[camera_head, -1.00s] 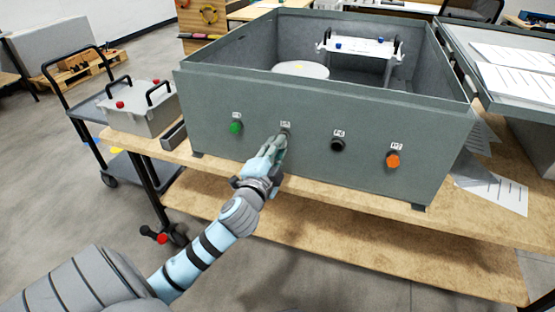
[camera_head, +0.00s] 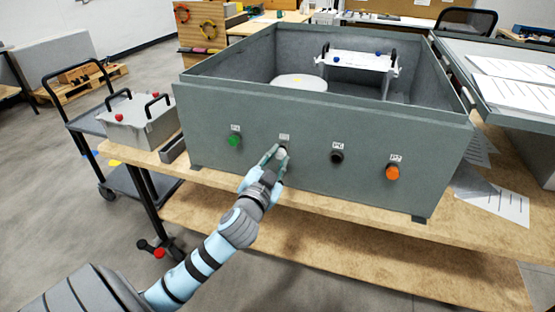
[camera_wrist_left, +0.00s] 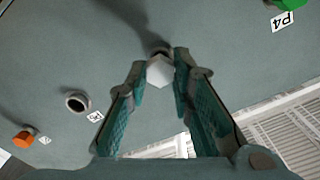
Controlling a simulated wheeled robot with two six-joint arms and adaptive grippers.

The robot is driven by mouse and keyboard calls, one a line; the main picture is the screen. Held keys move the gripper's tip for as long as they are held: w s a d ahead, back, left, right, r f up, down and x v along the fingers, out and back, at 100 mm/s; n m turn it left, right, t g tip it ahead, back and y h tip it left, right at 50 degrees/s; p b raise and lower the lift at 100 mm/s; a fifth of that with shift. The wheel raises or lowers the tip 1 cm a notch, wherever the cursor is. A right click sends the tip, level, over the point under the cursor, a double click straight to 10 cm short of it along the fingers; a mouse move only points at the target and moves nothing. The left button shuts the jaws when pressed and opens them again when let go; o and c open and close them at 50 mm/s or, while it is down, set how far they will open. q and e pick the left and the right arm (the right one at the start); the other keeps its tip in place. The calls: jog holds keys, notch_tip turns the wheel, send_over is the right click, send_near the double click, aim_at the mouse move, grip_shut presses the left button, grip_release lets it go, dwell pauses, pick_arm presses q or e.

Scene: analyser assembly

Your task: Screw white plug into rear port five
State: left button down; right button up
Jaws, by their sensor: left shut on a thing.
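The white plug (camera_head: 281,153) sits at port five on the front wall of the grey-green box (camera_head: 310,180). In the left wrist view the white plug (camera_wrist_left: 160,73) shows a faceted head, with a dark port ring (camera_wrist_left: 159,52) right behind it. My left gripper (camera_head: 274,156) is shut on the plug, one finger on each side; its fingers also show in the left wrist view (camera_wrist_left: 161,78). How deep the plug sits in the port cannot be told. My right gripper is not in view.
A green plug (camera_head: 235,141) is left of port five. An open dark port (camera_head: 337,157) and an orange plug (camera_head: 392,172) are to the right. The box stands on a wooden table (camera_head: 330,209). A grey lidded case (camera_head: 140,125) is at the left.

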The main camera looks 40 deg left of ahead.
pick_arm(q)
jog(key=shift+f, duration=0.1)
dwell(0.5)
jog(key=shift+w+a+p, duration=0.25)
jog(key=shift+w+p, duration=0.1)
jog(key=shift+w, duration=0.25)
dwell(0.9)
